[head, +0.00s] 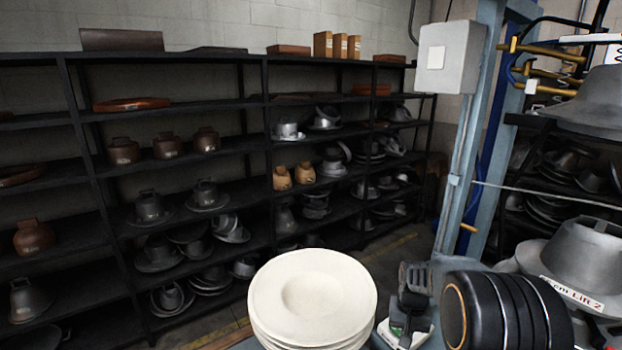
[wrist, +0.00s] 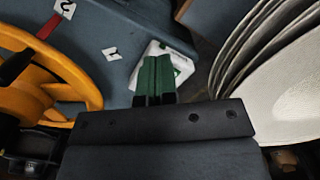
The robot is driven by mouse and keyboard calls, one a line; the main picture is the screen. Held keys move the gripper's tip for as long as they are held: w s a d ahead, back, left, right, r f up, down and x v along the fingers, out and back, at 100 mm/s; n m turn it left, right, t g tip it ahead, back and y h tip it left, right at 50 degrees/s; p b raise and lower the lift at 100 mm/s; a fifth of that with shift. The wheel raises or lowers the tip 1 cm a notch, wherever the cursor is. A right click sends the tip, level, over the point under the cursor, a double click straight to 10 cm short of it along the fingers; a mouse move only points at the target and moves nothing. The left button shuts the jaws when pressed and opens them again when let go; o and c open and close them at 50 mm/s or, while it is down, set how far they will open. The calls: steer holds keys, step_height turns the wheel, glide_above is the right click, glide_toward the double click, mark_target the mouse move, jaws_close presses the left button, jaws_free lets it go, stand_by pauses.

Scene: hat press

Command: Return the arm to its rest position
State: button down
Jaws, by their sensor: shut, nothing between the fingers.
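My gripper (wrist: 155,75) shows in the wrist view with its green fingers together and nothing between them. It is over the blue surface, in front of a white box with green marks (wrist: 180,62). I cannot tell whether the fingers touch the box. In the head view the white and green item (head: 395,336) shows at the bottom edge, with a dark upright piece above it that I cannot identify for sure. The arm's rest position is not marked in either view.
A stack of cream hat shapes (head: 312,285) stands left of the white item, and beside the gripper in the wrist view (wrist: 290,95). A yellow wheel (wrist: 75,62) lies on the other side. Metal moulds (head: 585,260) stand at right; dark shelves (head: 165,55) line the back.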

steer(key=s+a+r+n+t, duration=0.1)
steer(key=s+a+r+t, duration=0.1)
steer(key=s+a+r, duration=0.2)
steer(key=s+a+r+n+t, duration=0.2)
steer(key=s+a+r+t, duration=0.1)
steer(key=s+r, duration=0.8)
steer(key=shift+s+a, duration=0.45)
steer(key=shift+s, duration=0.6)
steer(key=shift+d, duration=0.1)
